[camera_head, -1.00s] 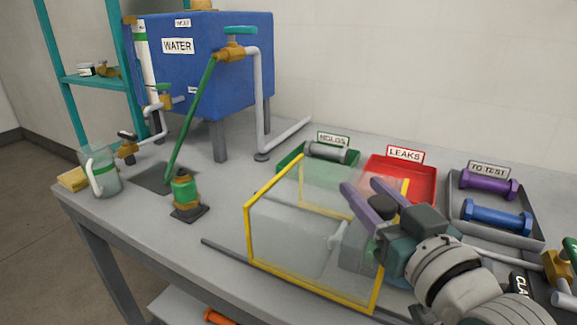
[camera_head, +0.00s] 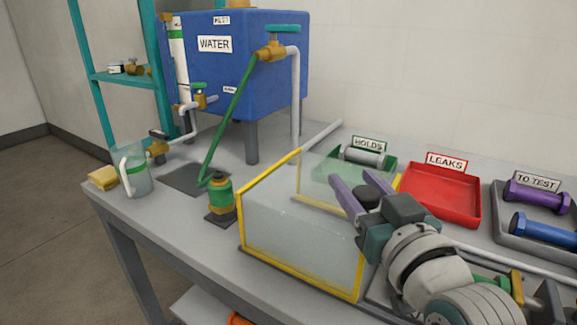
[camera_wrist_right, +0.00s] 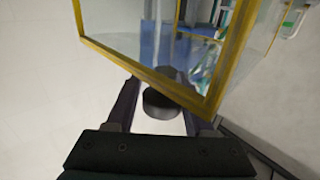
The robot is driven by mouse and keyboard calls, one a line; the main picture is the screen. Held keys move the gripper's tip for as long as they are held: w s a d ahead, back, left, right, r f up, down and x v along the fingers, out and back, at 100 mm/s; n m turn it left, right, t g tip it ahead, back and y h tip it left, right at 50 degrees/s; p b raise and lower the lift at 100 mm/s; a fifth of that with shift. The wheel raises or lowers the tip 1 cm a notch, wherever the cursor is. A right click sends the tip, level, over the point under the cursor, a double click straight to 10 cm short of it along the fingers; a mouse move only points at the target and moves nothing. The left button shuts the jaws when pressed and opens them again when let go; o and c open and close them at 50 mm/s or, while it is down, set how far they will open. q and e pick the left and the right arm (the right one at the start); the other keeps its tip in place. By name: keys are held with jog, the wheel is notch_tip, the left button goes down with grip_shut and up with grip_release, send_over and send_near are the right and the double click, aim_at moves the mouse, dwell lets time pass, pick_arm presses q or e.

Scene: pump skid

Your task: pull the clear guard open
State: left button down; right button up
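The clear guard (camera_head: 302,245) is a see-through box with yellow edges, standing on the bench left of my right arm; its edge also shows in the right wrist view (camera_wrist_right: 148,74). A dark round knob (camera_head: 367,196) sits by the guard's right side, between the purple fingers of my right gripper (camera_head: 362,190). In the right wrist view, the fingers lie close along both sides of the knob (camera_wrist_right: 160,102), beside the guard's yellow corner. Any contact is hard to see. My wrist hides the ground behind it. My left gripper is not in view.
A green-and-orange part (camera_head: 221,195) on a dark pad stands close to the guard's left side. A green tray (camera_head: 393,160) and a red tray (camera_head: 440,195) lie behind the guard. A blue water tank (camera_head: 262,75) and a jug (camera_head: 133,173) stand farther left.

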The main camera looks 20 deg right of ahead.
jog(key=o, duration=0.3)
jog(key=shift+o, duration=0.2)
jog(key=s, duration=1)
jog(key=shift+a+p, duration=0.35)
jog(key=shift+p, duration=0.05)
